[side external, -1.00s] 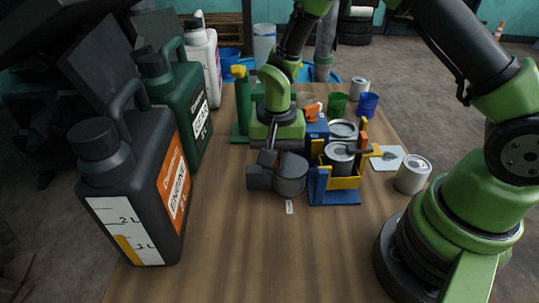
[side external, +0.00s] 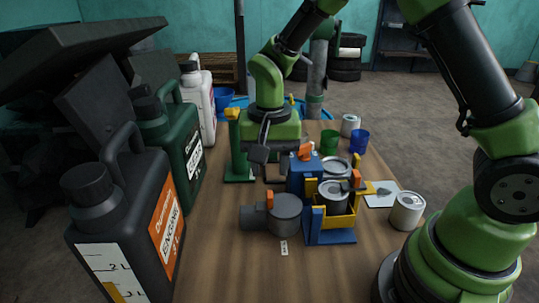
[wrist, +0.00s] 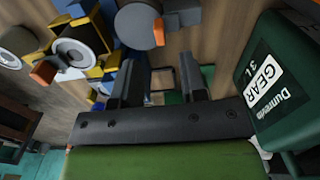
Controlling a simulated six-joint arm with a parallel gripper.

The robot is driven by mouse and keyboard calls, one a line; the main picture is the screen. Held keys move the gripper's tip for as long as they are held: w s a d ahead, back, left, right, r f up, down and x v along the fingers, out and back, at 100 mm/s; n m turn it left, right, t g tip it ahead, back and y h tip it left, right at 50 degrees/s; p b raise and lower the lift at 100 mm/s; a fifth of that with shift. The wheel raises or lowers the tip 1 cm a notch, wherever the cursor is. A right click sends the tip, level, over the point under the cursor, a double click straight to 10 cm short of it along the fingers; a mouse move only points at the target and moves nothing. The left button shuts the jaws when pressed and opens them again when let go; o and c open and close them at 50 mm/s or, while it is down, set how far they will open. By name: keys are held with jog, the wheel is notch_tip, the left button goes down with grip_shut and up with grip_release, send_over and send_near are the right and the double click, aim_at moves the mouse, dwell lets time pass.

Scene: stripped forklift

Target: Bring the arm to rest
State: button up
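My gripper (side external: 268,160) hangs above the table behind the grey round part in the side view. In the wrist view its two dark fingers (wrist: 158,75) stand apart with nothing held between them. The grey round part (side external: 286,208), with a side stub and a small orange tab, rests on the wooden table (side external: 215,265). It also shows in the wrist view (wrist: 140,22), beyond the fingers and apart from them. My arm is bent over the table, with its base at the right.
A blue and yellow holder (side external: 330,237) with a metal can (side external: 334,194) stands right of the grey part. A green post stand (side external: 236,150) is close left of my gripper. Large jugs (side external: 128,225) line the left edge. Cups and cans stand at right.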

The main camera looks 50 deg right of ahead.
jog(key=shift+r, duration=1)
jog(key=s+d+r+n+t+y, duration=0.1)
jog(key=s+r+n+t, duration=0.4)
jog(key=s+r, duration=1)
jog(key=shift+s+d+t+y, duration=0.2)
jog(key=shift+s+t+y, duration=0.3)
jog(key=shift+s+t, duration=0.5)
